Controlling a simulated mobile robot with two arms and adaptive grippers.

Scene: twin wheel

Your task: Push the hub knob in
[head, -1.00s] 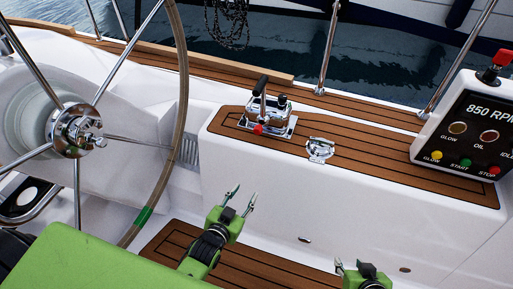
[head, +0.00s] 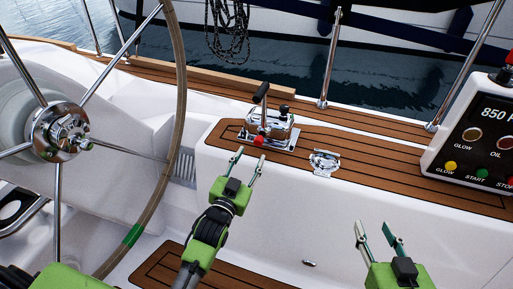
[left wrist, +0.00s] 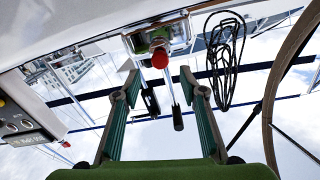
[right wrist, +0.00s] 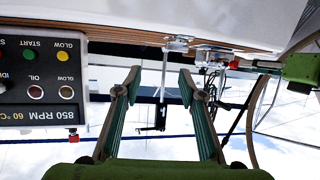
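The red hub knob (head: 259,141) sits on the front of the chrome lever control (head: 272,127), whose black-gripped lever (head: 261,93) stands up at a tilt. My left gripper (head: 250,158) is open and empty just below and in front of the knob, fingers pointing at it. In the left wrist view the red knob (left wrist: 160,58) shows between the two fingertips, a little beyond them, with no contact visible. My right gripper (head: 374,232) is open and empty in front of the white bench side, apart from the control.
The steering wheel (head: 181,90) stands at left. An engine panel (head: 478,145) stands at right. A chrome fitting (head: 324,162) is on the teak-topped bench (head: 400,170) right of the control. A coiled rope (head: 228,30) hangs behind.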

